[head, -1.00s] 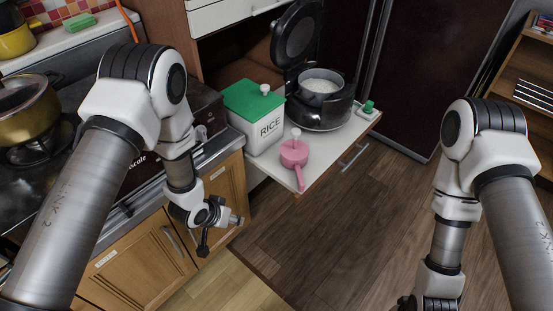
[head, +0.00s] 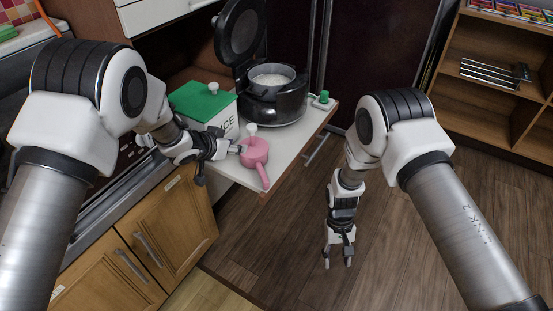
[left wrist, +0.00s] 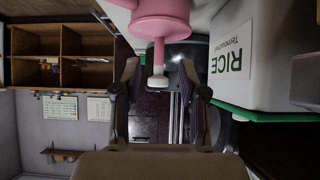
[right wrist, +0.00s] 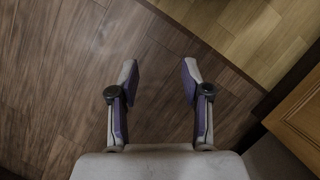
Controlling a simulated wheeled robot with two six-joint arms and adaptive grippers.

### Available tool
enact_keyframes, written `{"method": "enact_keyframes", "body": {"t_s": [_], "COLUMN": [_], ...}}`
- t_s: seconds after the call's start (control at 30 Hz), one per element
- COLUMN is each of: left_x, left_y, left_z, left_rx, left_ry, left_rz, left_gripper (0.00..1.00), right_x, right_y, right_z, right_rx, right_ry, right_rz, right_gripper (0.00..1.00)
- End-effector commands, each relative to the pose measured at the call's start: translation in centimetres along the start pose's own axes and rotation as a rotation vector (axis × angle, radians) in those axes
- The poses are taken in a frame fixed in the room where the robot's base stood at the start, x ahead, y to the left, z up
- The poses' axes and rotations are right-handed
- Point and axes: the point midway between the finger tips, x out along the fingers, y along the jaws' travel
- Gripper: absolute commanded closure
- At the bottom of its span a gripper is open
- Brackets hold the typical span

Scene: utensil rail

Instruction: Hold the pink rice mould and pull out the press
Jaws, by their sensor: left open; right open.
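The pink rice mould (head: 256,151) stands on the white pull-out shelf, its handle pointing to the front right. The white knob of its press (head: 251,128) sticks up on top. My left gripper (head: 232,148) is open beside the mould's left side. In the left wrist view the mould (left wrist: 162,22) is at the top. The press's pink stem and white knob (left wrist: 158,82) show between the open fingers (left wrist: 159,66), with gaps at both sides. My right gripper (head: 338,263) is open and empty above the wooden floor, and it also shows in the right wrist view (right wrist: 158,70).
A white rice box with a green lid (head: 203,102) stands close behind my left gripper. An open black rice cooker (head: 275,105) is behind the mould. The shelf (head: 233,171) is bare in front. The floor around my right gripper is clear.

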Motion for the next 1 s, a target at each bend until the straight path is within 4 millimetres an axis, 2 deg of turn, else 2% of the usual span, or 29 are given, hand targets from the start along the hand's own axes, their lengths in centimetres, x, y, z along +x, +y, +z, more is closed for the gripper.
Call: {"method": "enact_keyframes", "body": {"t_s": [0.03,0.2,0.3,0.4,0.5,0.6,0.7,1.0], "left_x": [0.0,0.0,0.0,0.0,0.0,0.0,0.0,0.0], "left_y": [0.0,0.0,0.0,0.0,0.0,0.0,0.0,0.0], "left_z": [0.0,0.0,0.0,0.0,0.0,0.0,0.0,0.0], "left_rx": [0.0,0.0,0.0,0.0,0.0,0.0,0.0,0.0], "left_ry": [0.0,0.0,0.0,0.0,0.0,0.0,0.0,0.0], "left_rz": [0.0,0.0,0.0,0.0,0.0,0.0,0.0,0.0], "left_gripper": [0.58,0.58,0.58,0.58,0.58,0.58,0.58,0.58], "right_x": [-2.5,-11.5,-17.0,-21.4,-24.4,-25.5,-25.3,-20.4], "right_y": [-1.5,-7.2,-10.9,-14.3,-16.9,-18.6,-18.8,-18.8], "right_z": [-2.6,-8.4,-10.7,-12.2,-13.1,-12.7,-12.8,-14.7], "right_rx": [-0.02,-0.096,-0.149,-0.2,-0.24,-0.269,-0.272,-0.27], "right_ry": [0.023,0.098,0.17,0.261,0.339,0.365,0.372,0.37], "right_rz": [0.001,0.005,0.008,0.011,0.017,0.033,0.036,0.034], "right_gripper": [0.52,0.52,0.52,0.52,0.52,0.52,0.52,0.52]}}
